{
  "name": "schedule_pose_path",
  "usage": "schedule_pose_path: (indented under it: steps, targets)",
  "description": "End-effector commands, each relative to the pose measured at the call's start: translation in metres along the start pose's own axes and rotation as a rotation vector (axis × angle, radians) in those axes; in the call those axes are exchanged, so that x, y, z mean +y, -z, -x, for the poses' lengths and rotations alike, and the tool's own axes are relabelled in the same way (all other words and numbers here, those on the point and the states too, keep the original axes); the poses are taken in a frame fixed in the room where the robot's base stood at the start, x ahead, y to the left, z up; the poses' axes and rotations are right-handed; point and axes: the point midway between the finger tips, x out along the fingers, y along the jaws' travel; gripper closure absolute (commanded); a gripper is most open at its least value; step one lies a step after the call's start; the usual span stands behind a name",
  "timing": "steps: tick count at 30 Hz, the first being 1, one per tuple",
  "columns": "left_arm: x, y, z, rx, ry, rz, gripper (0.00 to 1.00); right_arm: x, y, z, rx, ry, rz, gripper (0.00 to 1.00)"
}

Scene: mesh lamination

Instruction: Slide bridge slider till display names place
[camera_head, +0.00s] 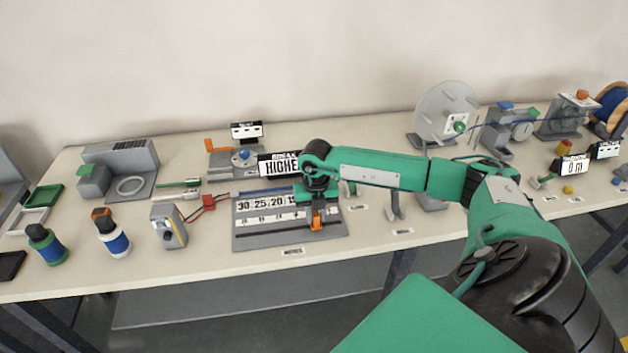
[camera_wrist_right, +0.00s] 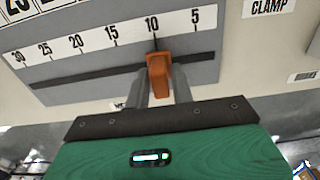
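The bridge slider is an orange knob (camera_wrist_right: 158,75) on a dark slot in a grey board (camera_head: 262,240) with a white number scale. In the wrist view its thin black pointer stands at about the 10 mark. My right gripper (camera_wrist_right: 161,88) has one grey finger on each side of the knob, close against it, and appears shut on it. In the head view the knob (camera_head: 317,218) shows just below my right gripper's wrist. The black-and-white display (camera_head: 279,165) behind the board reads "BREAK" and "HIGHE"; my arm hides its right part. My left gripper is not in view.
My right arm crosses above the bench (camera_head: 190,272) from the right. Left of the board stand a grey meter (camera_head: 168,226) with red clips and two bottles. A large grey disc (camera_head: 447,113) and a "0 m" display (camera_head: 573,167) stand to the right.

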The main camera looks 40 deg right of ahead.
Motion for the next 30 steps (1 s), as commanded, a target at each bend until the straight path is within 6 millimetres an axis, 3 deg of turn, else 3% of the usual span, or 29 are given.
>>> schedule_pose_path:
  steps: [2, 14, 30]
  targets:
    - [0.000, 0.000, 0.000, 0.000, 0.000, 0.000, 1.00, 0.000, 0.000, 0.000, 0.000, 0.000, 0.000, 0.62]
    - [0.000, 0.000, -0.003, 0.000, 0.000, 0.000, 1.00, 0.000, 0.000, 0.008, 0.000, -0.001, 0.000, 0.62]
    - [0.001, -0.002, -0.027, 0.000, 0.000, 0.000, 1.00, 0.000, -0.001, 0.116, -0.002, -0.002, 0.000, 0.62]
